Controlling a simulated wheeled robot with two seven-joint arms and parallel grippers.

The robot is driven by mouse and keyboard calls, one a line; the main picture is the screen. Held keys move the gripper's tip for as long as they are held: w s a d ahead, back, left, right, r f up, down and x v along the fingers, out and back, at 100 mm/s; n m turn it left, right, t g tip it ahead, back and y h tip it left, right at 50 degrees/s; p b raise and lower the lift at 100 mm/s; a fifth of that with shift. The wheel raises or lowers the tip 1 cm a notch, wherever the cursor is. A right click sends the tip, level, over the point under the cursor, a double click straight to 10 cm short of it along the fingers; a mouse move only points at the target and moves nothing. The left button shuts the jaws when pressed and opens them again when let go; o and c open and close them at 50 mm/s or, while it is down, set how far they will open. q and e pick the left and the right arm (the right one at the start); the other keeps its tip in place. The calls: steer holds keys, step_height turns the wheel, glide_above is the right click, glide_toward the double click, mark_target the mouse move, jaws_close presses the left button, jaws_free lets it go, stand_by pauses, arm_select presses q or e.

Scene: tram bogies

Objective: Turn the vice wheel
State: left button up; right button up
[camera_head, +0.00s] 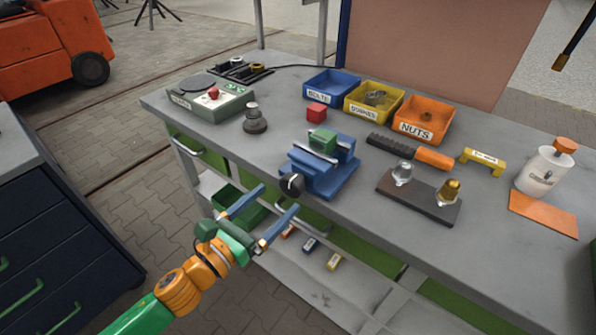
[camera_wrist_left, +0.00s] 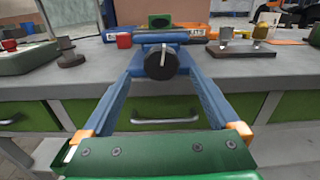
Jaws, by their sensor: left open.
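The blue vice (camera_head: 321,167) stands at the front edge of the grey workbench, with a green block (camera_head: 323,141) between its jaws. Its black vice wheel (camera_head: 291,184) faces outward over the bench edge. My left gripper (camera_head: 270,199) is open, its two blue fingers pointing at the wheel from in front and apart from it. In the left wrist view the wheel (camera_wrist_left: 161,64) shows between and beyond the open fingertips (camera_wrist_left: 163,75), and nothing is between the fingers. My right gripper is not seen.
The bench (camera_head: 237,150) also holds a green control box (camera_head: 211,101), a dark stepped weight (camera_head: 254,121), a red cube (camera_head: 316,113), bins marked bolts (camera_head: 331,86) and nuts (camera_head: 422,119), and a dark plate with metal parts (camera_head: 418,196). Free air lies in front of the bench edge.

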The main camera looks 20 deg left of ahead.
mark_target(289, 189)
arm_select(q)
steer(key=p+x, duration=0.1)
steer(key=x, duration=0.3)
steer(key=shift+w+d+r, duration=0.15)
steer(key=shift+d, duration=0.05)
steer(key=shift+w+d, duration=0.15)
steer(key=shift+w, duration=0.35)
steer(key=shift+s, duration=0.1)
steer(key=shift+c, duration=1.3)
steer(key=c, duration=1.1)
